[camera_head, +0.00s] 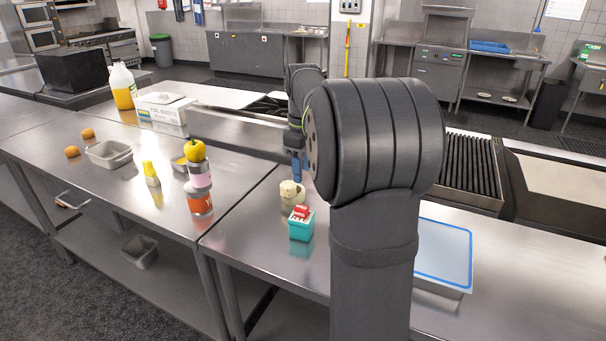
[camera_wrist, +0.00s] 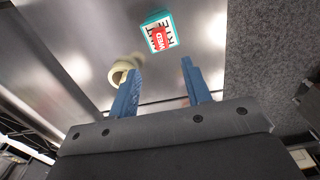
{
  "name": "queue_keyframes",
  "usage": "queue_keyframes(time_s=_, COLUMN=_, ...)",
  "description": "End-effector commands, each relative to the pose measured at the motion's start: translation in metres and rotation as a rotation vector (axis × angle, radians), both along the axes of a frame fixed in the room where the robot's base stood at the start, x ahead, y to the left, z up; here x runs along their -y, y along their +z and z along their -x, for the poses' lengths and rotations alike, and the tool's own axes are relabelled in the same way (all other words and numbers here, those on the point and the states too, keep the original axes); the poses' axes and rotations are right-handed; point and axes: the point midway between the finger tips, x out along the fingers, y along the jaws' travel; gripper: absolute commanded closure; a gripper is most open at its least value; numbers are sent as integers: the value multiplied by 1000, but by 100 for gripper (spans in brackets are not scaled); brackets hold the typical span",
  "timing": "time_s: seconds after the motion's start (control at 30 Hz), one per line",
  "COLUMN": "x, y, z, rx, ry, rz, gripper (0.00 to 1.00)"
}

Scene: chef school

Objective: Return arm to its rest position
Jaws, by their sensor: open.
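My gripper (camera_head: 298,166) hangs over the steel counter, its blue fingers partly hidden behind my dark arm in the head view. In the wrist view my gripper (camera_wrist: 161,66) has its two blue fingers apart, with only bare counter between them. A teal box (camera_head: 301,229) with a red item on it stands on the counter in front of the gripper. The box also shows in the wrist view (camera_wrist: 157,21), beyond the fingertips. A cream cup (camera_head: 288,199) stands behind the box; in the wrist view the cup (camera_wrist: 118,75) is partly covered by the left finger.
A metal pan (camera_head: 108,153), oranges (camera_head: 72,152), a yellow bottle (camera_head: 151,173) and a jug (camera_head: 123,88) are farther left. A blue-rimmed tray (camera_head: 444,258) lies right of my arm, near a grill (camera_head: 469,165).

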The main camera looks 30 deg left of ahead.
Motion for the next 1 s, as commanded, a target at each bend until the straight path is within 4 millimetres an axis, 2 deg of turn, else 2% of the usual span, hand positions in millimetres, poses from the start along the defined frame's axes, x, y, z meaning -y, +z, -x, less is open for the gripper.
queue_keyframes(time_s=0.27, x=0, y=-1, z=0, rx=0, ry=0, rz=0, gripper=56)
queue_keyframes(time_s=0.43, x=0, y=-15, z=0, rx=-2, ry=0, rz=2, gripper=56)
queue_keyframes(time_s=1.0, x=0, y=-125, z=1, rx=-3, ry=0, rz=2, gripper=56)
